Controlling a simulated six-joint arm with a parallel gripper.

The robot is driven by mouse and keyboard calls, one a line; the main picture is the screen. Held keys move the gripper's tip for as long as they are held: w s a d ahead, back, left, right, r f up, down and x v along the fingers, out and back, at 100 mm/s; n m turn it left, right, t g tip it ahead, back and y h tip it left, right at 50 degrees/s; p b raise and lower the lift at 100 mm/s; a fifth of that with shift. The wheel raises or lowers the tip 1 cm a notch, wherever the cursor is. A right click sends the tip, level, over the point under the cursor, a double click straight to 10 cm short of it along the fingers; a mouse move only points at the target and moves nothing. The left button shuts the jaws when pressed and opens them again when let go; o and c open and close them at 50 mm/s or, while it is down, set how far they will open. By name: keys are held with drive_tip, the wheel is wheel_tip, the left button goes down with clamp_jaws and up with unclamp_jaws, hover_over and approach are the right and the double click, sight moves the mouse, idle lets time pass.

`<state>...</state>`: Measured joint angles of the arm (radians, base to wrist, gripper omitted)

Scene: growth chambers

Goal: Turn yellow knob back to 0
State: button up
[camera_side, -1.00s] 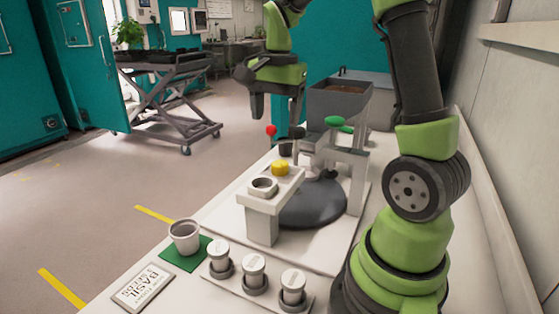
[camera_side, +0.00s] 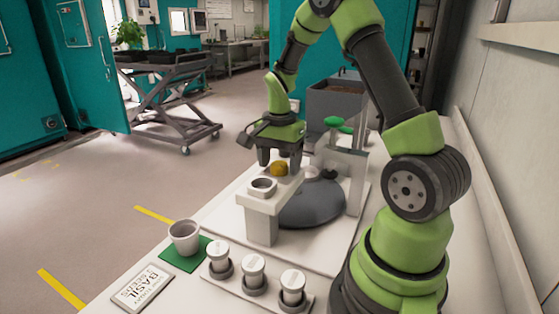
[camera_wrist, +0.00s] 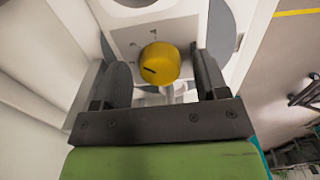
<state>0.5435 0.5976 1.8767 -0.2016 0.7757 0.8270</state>
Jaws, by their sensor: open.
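The yellow knob (camera_side: 279,169) sits on top of the white stand (camera_side: 262,224), behind a round ring holder (camera_side: 262,186). My gripper (camera_side: 279,163) is over the knob, pointing down, with its jaws open. In the wrist view the knob (camera_wrist: 160,63) lies between and slightly beyond the two dark fingers of my gripper (camera_wrist: 157,80), with a gap on both sides.
Several white-capped jars (camera_side: 253,270) stand in front, beside a basil seeds card (camera_side: 143,287). A green-handled press (camera_side: 339,125) and a soil bin (camera_side: 338,98) stand behind.

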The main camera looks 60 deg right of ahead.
drive_tip(key=c, duration=0.9)
